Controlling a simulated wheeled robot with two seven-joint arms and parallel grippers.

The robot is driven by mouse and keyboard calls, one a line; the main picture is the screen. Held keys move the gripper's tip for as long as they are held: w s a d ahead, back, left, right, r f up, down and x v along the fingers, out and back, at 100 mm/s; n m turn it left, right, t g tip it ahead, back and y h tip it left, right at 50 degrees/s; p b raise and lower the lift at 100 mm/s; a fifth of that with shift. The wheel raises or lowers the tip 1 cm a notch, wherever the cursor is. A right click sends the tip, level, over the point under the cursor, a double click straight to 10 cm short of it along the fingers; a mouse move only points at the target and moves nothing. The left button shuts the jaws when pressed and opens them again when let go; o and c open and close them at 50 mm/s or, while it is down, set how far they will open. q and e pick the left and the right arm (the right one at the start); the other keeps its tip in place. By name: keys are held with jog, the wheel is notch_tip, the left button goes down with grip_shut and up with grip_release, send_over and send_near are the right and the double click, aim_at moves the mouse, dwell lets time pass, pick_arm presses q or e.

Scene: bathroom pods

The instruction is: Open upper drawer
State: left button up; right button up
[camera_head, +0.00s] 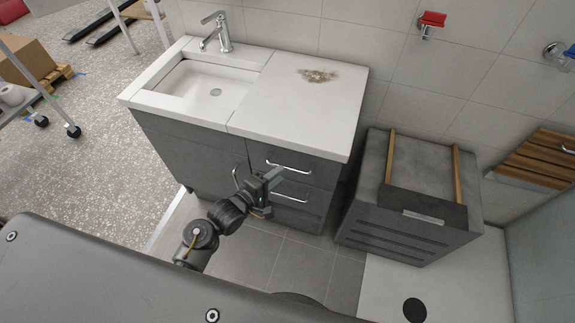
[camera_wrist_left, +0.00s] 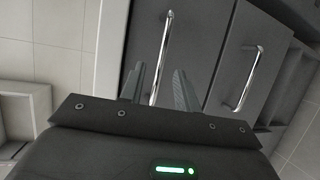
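The grey vanity (camera_head: 195,145) has an upper drawer (camera_head: 312,168) and a lower drawer (camera_head: 305,213) on its right side, both looking closed. The upper drawer's chrome bar handle (camera_head: 290,167) also shows in the left wrist view (camera_wrist_left: 165,45). The lower handle (camera_head: 291,197) shows there to the right (camera_wrist_left: 243,82). My left gripper (camera_head: 277,178) is in front of the drawers, near the upper handle. In the left wrist view its fingers (camera_wrist_left: 161,88) are apart, with the upper handle's bar between them in the picture. I cannot tell whether they touch it. My right gripper is not in view.
A white countertop (camera_head: 305,105) with a basin (camera_head: 205,88) and a faucet (camera_head: 217,32) lies above the drawers. A dark grey crate-like unit (camera_head: 390,235) stands close on the right. The tiled floor in front of the drawers (camera_head: 300,265) is clear.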

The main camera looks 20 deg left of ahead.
aim_at(288, 168)
pick_arm(q)
jog(key=shift+x, duration=2.75)
jog(key=shift+c, duration=0.4)
grip_shut()
